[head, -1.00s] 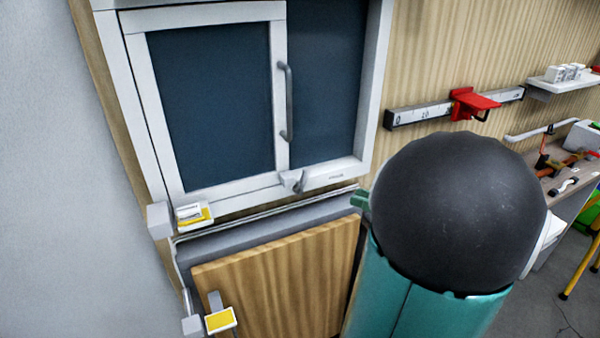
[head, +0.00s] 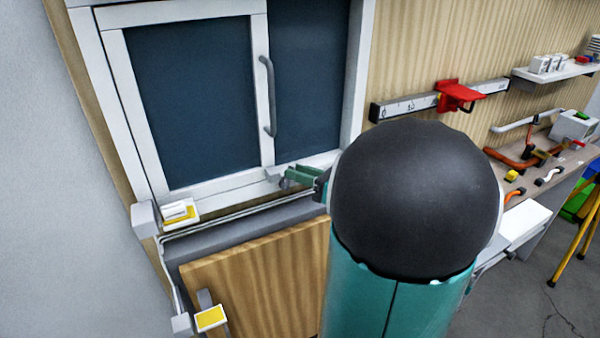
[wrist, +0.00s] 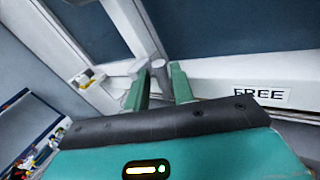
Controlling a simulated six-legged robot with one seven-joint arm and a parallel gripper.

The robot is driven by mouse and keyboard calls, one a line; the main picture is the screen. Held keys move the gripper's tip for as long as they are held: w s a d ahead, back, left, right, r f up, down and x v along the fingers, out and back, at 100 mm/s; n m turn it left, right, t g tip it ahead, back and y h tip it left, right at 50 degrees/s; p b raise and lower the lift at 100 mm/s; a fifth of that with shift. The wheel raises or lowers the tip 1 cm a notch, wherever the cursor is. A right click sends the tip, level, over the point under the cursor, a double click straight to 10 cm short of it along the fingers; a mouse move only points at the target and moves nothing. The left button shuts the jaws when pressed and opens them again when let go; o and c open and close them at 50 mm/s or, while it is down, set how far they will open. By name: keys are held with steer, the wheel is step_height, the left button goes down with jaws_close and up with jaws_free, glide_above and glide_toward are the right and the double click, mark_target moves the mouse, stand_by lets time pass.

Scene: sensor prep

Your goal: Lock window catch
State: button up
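The window (head: 190,186) has a white frame, dark panes and a grey vertical handle (head: 267,95). The small grey window catch (head: 274,173) sits on the bottom rail at the foot of the sash. In the wrist view the catch (wrist: 158,72) shows as a grey knob at the fingertips. My gripper (wrist: 158,80) has its two green fingers apart, one on each side of the knob; I cannot tell whether they touch it. In the head view my gripper (head: 290,180) is at the catch, partly hidden by my arm. A label beside it reads FREE (wrist: 261,94).
A white box with a yellow label (head: 180,212) is at the window's lower left corner, and another (head: 210,318) is below. A wooden panel (head: 255,280) is under the sill. A red bracket (head: 455,95) on a rail and a cluttered bench (head: 560,165) are at right.

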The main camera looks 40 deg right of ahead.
steer(key=shift+w, duration=0.2)
jaws_close()
steer(key=shift+a+n+g, duration=0.25)
steer(key=shift+n+g, duration=0.05)
steer(key=shift+n, duration=0.1)
jaws_free()
steer(key=v, duration=1.3)
steer(key=shift+s+r, duration=0.2)
steer(key=shift+s, duration=0.15)
steer(key=shift+o, duration=0.3)
